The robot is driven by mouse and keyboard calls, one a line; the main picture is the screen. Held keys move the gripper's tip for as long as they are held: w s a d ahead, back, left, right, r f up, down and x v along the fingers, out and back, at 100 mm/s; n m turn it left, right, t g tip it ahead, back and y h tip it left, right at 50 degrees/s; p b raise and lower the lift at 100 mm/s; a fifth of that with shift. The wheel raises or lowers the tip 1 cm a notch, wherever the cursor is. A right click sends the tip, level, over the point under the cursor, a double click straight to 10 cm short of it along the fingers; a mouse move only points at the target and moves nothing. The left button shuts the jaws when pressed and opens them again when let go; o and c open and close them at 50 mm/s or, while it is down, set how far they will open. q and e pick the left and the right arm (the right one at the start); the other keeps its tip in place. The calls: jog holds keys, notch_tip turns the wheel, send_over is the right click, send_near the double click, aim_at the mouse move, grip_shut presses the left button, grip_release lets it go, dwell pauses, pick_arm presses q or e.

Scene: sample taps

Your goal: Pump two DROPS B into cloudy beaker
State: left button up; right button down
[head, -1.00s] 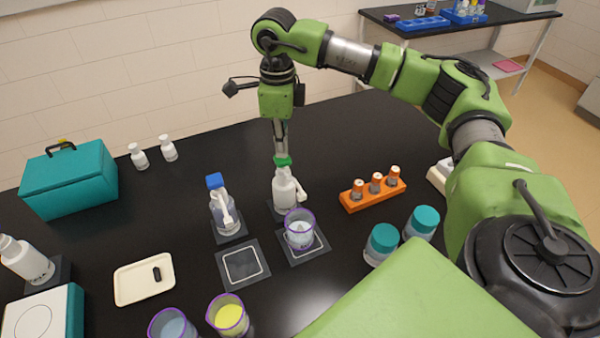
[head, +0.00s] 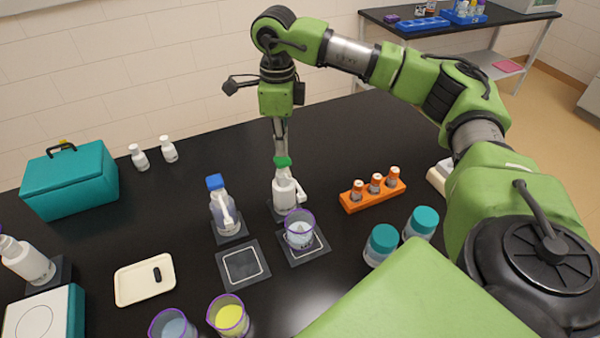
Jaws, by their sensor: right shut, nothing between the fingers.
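A white pump bottle with a green top (head: 285,190) stands upright on a dark base. A beaker with a purple rim and pale, whitish contents (head: 299,234) stands on a dark square pad in front of it, near its spout. My right gripper (head: 282,154) points straight down, shut and empty, directly over the green top. It looks touching or very close; I cannot tell which. A second pump bottle with a blue top (head: 222,207) stands to the left, with an empty outlined pad (head: 243,264) in front. Bottle labels are too small to read. My left gripper is out of view.
Beakers with yellow (head: 229,318) and grey-blue liquid (head: 172,327) stand at the front. A cream tray (head: 132,293) holds a small dark item. An orange rack (head: 352,205) and teal-lidded jars (head: 381,243) stand right. A teal case (head: 70,185) sits left.

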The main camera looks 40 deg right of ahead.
jog(key=shift+f+b, duration=0.95)
jog(key=shift+f, duration=0.5)
jog(key=shift+s+r, duration=0.1)
jog(key=shift+r+p, duration=1.05)
jog(key=shift+r, duration=0.5)
notch_tip(320, 180, up, 6)
jog(key=p, duration=0.4)
